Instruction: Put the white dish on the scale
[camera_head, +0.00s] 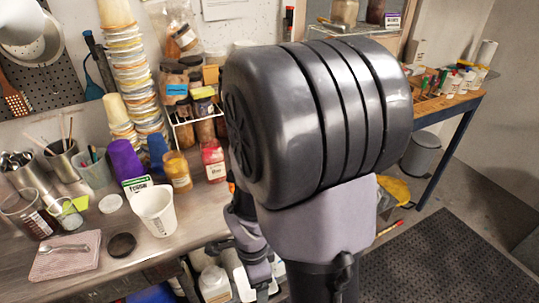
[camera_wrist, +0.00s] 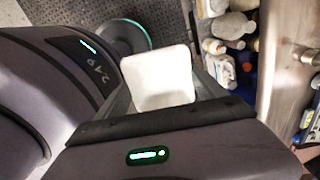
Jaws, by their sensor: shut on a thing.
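The white dish (camera_wrist: 157,76) is a square, pale piece seen in the middle of the wrist view. My gripper (camera_wrist: 163,92) is shut on it, with a finger close on either side. The dish is held above the floor, near the shelf below the bench. In the head view my arm's large dark joint covers the centre, and my gripper and the dish cannot be made out clearly. I cannot pick out a scale in either view.
The steel bench (camera_head: 165,245) carries a white cup (camera_head: 154,209), a black round lid (camera_head: 122,244), a spoon on a folded cloth (camera_head: 66,256), jars and stacked tubs (camera_head: 127,75). Bottles (camera_wrist: 228,25) stand low beside the bench. A wooden side table (camera_head: 450,100) stands at right.

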